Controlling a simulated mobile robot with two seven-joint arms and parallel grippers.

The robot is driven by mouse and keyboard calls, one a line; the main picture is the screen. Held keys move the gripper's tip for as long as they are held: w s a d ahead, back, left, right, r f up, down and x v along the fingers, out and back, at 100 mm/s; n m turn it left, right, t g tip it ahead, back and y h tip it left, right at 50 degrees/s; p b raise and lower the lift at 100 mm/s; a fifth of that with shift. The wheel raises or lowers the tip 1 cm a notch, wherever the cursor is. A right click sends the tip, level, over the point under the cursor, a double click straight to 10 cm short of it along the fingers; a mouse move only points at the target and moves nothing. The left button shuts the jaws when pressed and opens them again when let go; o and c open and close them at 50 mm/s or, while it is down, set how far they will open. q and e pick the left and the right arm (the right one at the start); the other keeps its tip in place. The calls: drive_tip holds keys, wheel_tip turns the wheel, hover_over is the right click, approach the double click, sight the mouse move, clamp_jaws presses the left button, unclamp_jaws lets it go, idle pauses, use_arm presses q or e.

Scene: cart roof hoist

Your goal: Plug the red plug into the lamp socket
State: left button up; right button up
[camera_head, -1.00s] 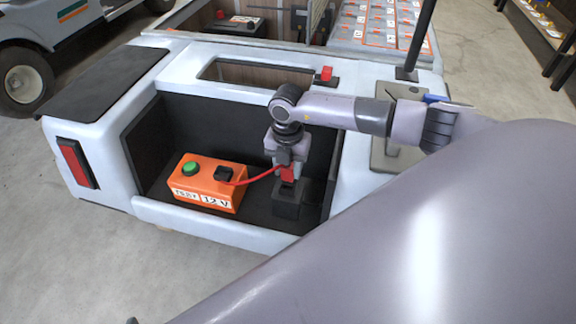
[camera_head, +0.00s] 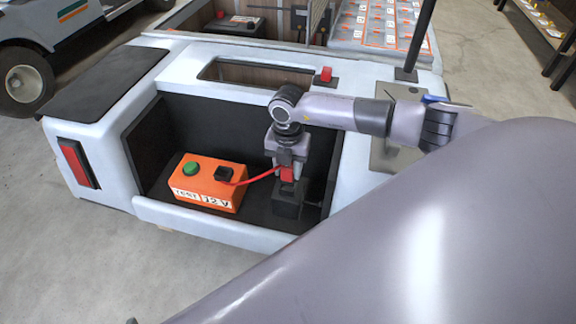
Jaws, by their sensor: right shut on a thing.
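The red plug (camera_head: 287,174) is held upright, point down, in the dark recess at the back of the cart. My right gripper (camera_head: 287,164) comes down from above and is shut on it. A dark block (camera_head: 287,206), which looks like the socket, stands on the recess floor right under the plug. I cannot tell whether the plug touches it or is in it. A red cable (camera_head: 257,179) runs left from the plug to an orange 12 V test box (camera_head: 207,185) with a green button. My left gripper is not in view.
The recess walls (camera_head: 146,150) and the pale front lip (camera_head: 215,222) surround the box and block. A red switch (camera_head: 326,74) sits on the ledge above. My own large arm link covers the lower right. The recess floor left of the block is partly clear.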

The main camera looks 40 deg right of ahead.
sight(288, 176)
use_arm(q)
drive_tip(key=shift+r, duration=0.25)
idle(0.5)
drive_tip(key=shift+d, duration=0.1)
use_arm(e)
drive_tip(key=shift+f, duration=0.1)
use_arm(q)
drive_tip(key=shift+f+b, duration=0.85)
use_arm(e)
drive_tip(key=shift+f, duration=1.6)
drive_tip(key=o, duration=1.1)
drive_tip(key=shift+o, duration=0.2)
drive_tip(key=shift+r, duration=0.4)
wheel_tip(288, 176, up, 6)
drive_tip(key=shift+f+p, duration=0.2)
drive_tip(key=shift+p, duration=0.85)
drive_tip(key=shift+r, duration=0.45)
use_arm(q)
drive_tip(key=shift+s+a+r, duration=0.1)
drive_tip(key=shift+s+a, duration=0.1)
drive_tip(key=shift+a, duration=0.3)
